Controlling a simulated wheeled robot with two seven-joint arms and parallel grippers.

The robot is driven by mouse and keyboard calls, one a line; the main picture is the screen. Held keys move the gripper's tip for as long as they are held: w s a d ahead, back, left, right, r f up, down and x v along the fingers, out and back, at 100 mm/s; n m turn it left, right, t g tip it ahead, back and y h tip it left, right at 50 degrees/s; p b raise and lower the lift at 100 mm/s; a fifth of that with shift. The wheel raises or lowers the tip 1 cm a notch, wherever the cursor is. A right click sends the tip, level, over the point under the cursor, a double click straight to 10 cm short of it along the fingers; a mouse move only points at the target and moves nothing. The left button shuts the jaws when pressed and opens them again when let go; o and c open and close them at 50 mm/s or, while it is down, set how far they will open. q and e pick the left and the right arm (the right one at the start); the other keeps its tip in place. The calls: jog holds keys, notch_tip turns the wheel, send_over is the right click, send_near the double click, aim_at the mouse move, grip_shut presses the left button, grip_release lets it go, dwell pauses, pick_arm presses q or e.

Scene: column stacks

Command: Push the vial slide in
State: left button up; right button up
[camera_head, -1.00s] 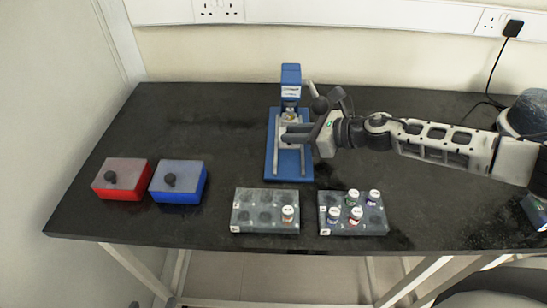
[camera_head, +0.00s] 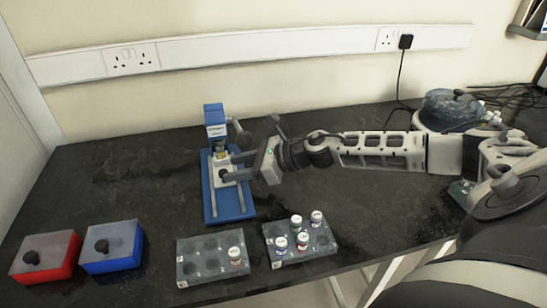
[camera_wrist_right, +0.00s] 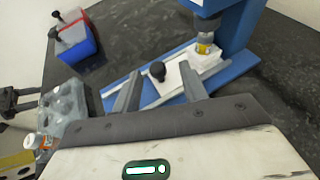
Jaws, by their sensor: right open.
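The blue press (camera_head: 214,125) stands upright at the back of the black table on a blue base with rails (camera_head: 227,208). The white vial slide (camera_head: 228,171) sits on the rails and carries a black knob (camera_wrist_right: 157,70). A vial with a yellow label (camera_wrist_right: 204,47) stands at the slide's far end, close under the press head. My right gripper (camera_head: 236,167) is open over the slide. In the right wrist view its fingers are on either side of the knob, apart from each other; contact is unclear. A dark pronged part (camera_wrist_right: 20,100) there may be my left gripper.
A red box (camera_head: 45,257) and a blue box (camera_head: 112,247), both with black knobs, stand at the left. One rack (camera_head: 200,272) holds one vial; another rack (camera_head: 318,245) holds several. The table left of the press is clear.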

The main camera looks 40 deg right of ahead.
jog(key=b+v, duration=0.3)
jog(key=v, duration=0.4)
jog(key=shift+s+d+f, duration=0.1)
jog(key=shift+s+d, duration=0.1)
pick_arm(q)
jog(key=p, duration=0.3)
jog(key=r+p, duration=0.1)
jog(key=p, duration=0.2)
jog(key=shift+s+a+r+p, duration=0.1)
jog(key=shift+s+a+p, duration=0.1)
jog(key=shift+a+p, duration=0.15)
pick_arm(e)
jog(key=v, duration=0.5)
jog(key=shift+s+d+r, duration=0.15)
jog(key=shift+d+r, duration=0.05)
jog(key=shift+r, duration=0.25)
pick_arm(q)
jog(key=shift+r+m, duration=0.1)
jog(key=shift+m, duration=0.2)
